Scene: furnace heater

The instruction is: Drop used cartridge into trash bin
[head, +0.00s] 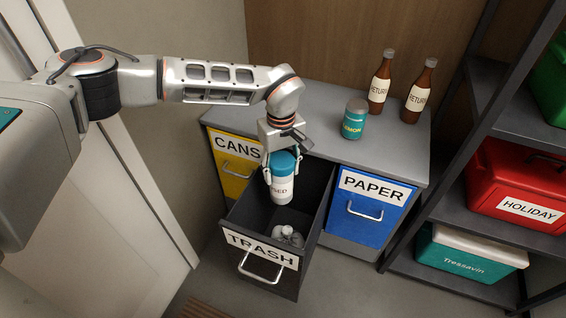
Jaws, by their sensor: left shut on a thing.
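The used cartridge (281,190) is a white cylinder with a teal top and a partly hidden label. My left gripper (282,168) is shut on it from above, with a finger on either side of its top. The cartridge hangs upright over the rear part of the open trash bin (265,262), a dark pull-out drawer labelled TRASH. Its lower end appears within the drawer's opening; I cannot tell how deep. A crumpled grey item (288,236) lies inside the drawer. My right gripper is not in view.
The cabinet top (395,145) holds a teal LEMON can (354,119) and two brown RETURN bottles (380,82). A yellow CANS drawer (235,163) and blue PAPER drawer (366,207) flank the trash drawer, both closed. A dark shelf (463,215) with boxes stands at right.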

